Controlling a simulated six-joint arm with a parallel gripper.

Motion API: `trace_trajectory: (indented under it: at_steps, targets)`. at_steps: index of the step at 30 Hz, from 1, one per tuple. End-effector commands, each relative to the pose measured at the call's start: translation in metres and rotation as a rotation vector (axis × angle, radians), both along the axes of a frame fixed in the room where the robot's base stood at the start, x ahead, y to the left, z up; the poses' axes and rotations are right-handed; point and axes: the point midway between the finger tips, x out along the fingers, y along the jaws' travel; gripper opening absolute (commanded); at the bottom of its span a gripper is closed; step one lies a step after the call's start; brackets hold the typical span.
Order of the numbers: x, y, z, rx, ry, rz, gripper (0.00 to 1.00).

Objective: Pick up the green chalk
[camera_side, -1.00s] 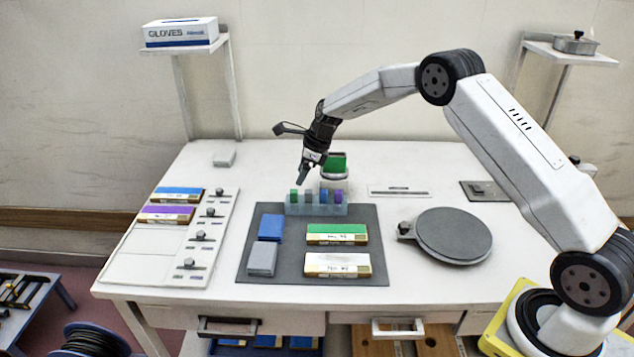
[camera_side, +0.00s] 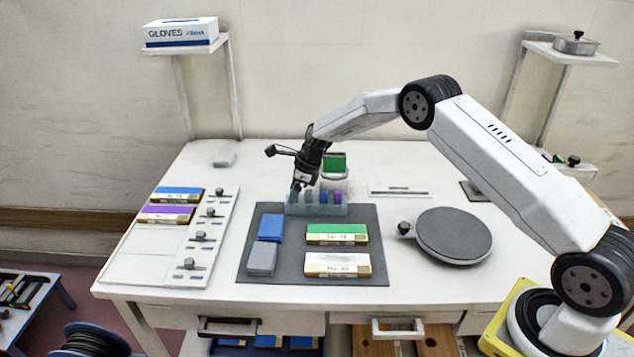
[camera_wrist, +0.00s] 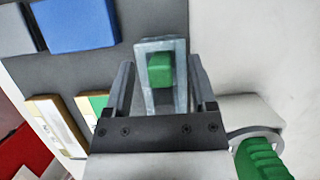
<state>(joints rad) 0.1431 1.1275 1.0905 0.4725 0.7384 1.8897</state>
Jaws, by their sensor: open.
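The green chalk (camera_wrist: 160,70) is a short square block standing in the end slot of a translucent blue-grey holder (camera_side: 318,210). In the wrist view it sits between the two spread fingers of my gripper (camera_wrist: 162,64), with a gap on each side. In the side view my gripper (camera_side: 296,194) is down at the left end of the holder, and its fingers mostly hide the green chalk. My gripper is open and holds nothing. Grey, blue (camera_side: 324,196) and purple (camera_side: 338,196) chalks stand to the right in the same holder.
A dark mat (camera_side: 300,230) in front carries a blue block (camera_side: 270,227), a grey block (camera_side: 262,258), a green-topped box (camera_side: 337,234) and a white box (camera_side: 338,264). A round grey plate (camera_side: 454,235) is right.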

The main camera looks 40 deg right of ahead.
Motion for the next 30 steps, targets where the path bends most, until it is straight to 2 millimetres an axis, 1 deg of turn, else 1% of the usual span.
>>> trace_trajectory:
  at_steps: [3, 17, 20, 21, 23, 24, 30]
  targets:
    - [0.001, 0.001, -0.0033, 0.0, 0.0, 0.0, 0.72]
    - [0.0009, 0.0008, -0.003, -0.001, -0.001, 0.0, 0.72]
    - [0.0009, 0.0008, -0.003, -0.001, -0.001, 0.0, 0.43]
    - [0.0009, 0.0008, -0.003, -0.001, -0.001, 0.0, 0.31]
    - [0.0009, 0.0008, -0.003, 0.0, 0.0, 0.0, 0.12]
    - [0.0009, 0.0008, -0.003, -0.001, -0.001, 0.0, 0.0]
    - [0.001, 0.0008, -0.0028, 0.0, -0.001, 0.0, 0.0]
